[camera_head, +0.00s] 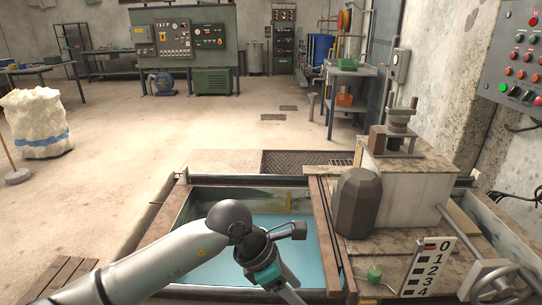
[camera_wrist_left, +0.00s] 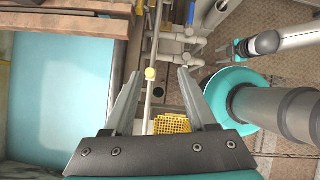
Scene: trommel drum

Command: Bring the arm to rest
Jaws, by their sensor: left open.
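My left arm (camera_head: 150,265) comes in from the lower left in the head view. It bends at a dark joint over the blue-floored pit, and its lower end runs out of the bottom edge, so the fingers are hidden there. In the left wrist view my left gripper (camera_wrist_left: 160,75) has its two grey fingers spread apart with nothing held between them. A pale rod with a yellow end (camera_wrist_left: 150,73) shows beyond the gap. My right gripper (camera_wrist_left: 238,48) shows small at the upper right of the wrist view; its jaw state is unclear. It is not in the head view.
The pit (camera_head: 210,271) lies under the left arm. A brown plank (camera_head: 328,235), a grey block machine (camera_head: 410,170), a numbered gauge board (camera_head: 428,268) and a handwheel (camera_head: 490,280) stand to the right. A yellow grate (camera_wrist_left: 172,124) shows beyond the left fingers. Open floor (camera_head: 100,185) lies left.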

